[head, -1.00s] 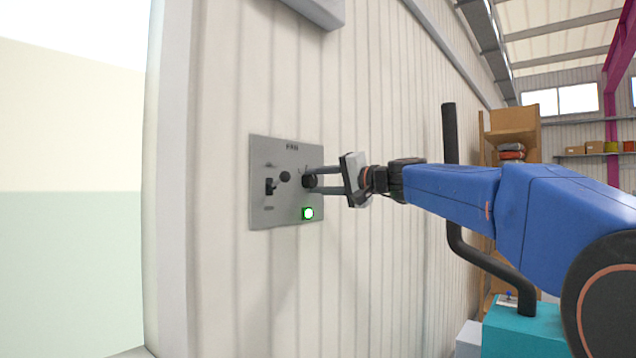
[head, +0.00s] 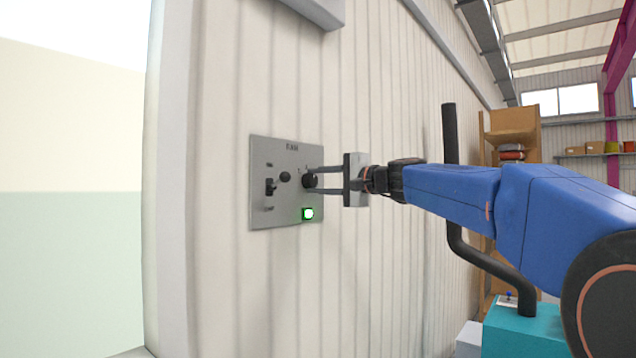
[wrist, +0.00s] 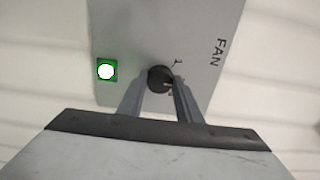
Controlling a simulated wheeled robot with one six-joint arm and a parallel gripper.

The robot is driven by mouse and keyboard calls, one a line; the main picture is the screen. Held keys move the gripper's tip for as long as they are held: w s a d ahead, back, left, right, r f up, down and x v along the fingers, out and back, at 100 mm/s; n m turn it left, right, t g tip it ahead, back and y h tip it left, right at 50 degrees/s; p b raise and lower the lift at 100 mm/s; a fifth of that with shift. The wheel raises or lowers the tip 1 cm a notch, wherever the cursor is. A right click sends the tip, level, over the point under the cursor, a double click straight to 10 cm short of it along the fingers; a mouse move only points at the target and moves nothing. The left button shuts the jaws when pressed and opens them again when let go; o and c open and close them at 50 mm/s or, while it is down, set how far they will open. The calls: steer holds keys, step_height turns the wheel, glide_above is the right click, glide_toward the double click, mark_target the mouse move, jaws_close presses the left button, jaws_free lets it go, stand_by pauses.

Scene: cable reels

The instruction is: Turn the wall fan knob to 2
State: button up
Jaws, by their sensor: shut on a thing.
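The fan panel (head: 262,212) is a grey plate on the ribbed wall, and "FAN" is printed on it. Its black round knob (head: 310,181) sits on the right side of the plate. It also shows in the wrist view (wrist: 160,78), with small marks beside it that are too small to read surely. My gripper (head: 314,181) reaches in from the right, its two fingers shut on the knob. In the wrist view my gripper (wrist: 161,88) has one finger on each side of the knob. The knob's pointer is hard to make out.
A green lit lamp (head: 308,214) is below the knob. A black toggle switch (head: 270,187) and a small black round part (head: 285,176) are on the panel's left. A grey box (head: 318,8) is on the wall above. Shelves (head: 512,130) stand far right.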

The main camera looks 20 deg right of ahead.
steer(key=shift+f, duration=0.1)
steer(key=o, duration=1)
steer(key=shift+o, duration=0.2)
steer(key=v, duration=1.7)
steer(key=shift+s+d, duration=0.15)
